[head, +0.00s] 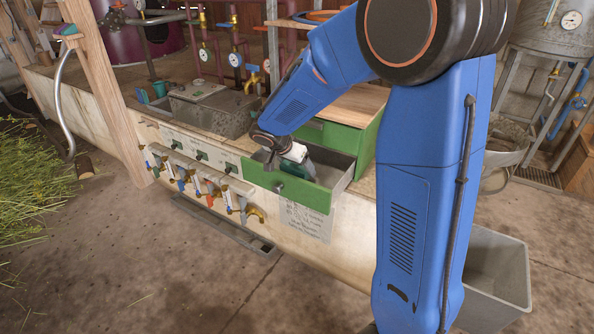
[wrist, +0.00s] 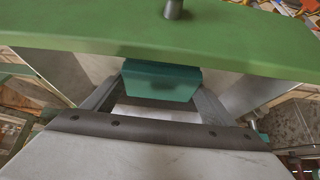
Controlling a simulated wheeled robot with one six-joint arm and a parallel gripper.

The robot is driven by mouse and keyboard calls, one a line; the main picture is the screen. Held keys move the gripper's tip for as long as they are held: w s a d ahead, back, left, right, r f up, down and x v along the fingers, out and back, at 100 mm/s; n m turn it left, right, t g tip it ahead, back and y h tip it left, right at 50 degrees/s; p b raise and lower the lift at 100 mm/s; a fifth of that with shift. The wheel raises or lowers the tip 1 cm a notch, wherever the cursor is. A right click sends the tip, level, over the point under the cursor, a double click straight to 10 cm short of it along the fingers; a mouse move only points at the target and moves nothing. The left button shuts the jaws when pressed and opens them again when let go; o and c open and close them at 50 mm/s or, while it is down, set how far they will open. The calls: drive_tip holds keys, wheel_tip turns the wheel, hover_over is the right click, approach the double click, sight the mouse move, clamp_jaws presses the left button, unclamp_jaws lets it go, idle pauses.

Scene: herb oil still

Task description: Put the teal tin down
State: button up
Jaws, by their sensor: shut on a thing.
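My gripper (wrist: 160,105) is shut on the teal tin (wrist: 162,80), which shows between its two fingers in the wrist view. In the head view the gripper reaches down into the open green drawer, and a dark teal part of the tin (head: 294,168) shows just behind the drawer front. The green drawer (head: 285,188) is pulled out from its green cabinet (head: 342,137). In the wrist view the drawer front (wrist: 160,42) with its knob lies just beyond the tin. I cannot tell whether the tin touches the drawer floor.
The cabinet stands on a long pale bench with a metal sink (head: 212,105) to the left. Several taps (head: 205,183) hang on the bench front. A grey bin (head: 497,275) stands on the floor at right. Cut herbs (head: 30,180) lie at far left.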

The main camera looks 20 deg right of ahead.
drive_tip(key=shift+f, duration=0.85)
drive_tip(key=shift+f, duration=0.15)
drive_tip(key=o, duration=1.3)
drive_tip(key=d+v, duration=0.1)
drive_tip(key=v, duration=1.2)
drive_tip(key=s+d+r, duration=0.1)
drive_tip(key=s, duration=0.2)
drive_tip(key=s+d+n, duration=0.1)
drive_tip(key=s, duration=0.2)
drive_tip(key=s+d+r+n+y, duration=0.1)
drive_tip(key=s+d, duration=0.1)
drive_tip(key=s, duration=0.1)
drive_tip(key=shift+r, duration=0.4)
drive_tip(key=s+n+y, duration=0.1)
drive_tip(key=s+n, duration=0.2)
drive_tip(key=s, duration=0.4)
drive_tip(key=s+n+y, duration=0.1)
drive_tip(key=s+n, duration=0.1)
drive_tip(key=s, duration=0.6)
drive_tip(key=s+d+n+y, duration=0.1)
drive_tip(key=s+n+y, duration=0.1)
drive_tip(key=s, duration=0.6)
drive_tip(key=shift+f+n+t, duration=0.2)
drive_tip(key=shift+n+t, duration=0.2)
drive_tip(key=shift+n, duration=0.4)
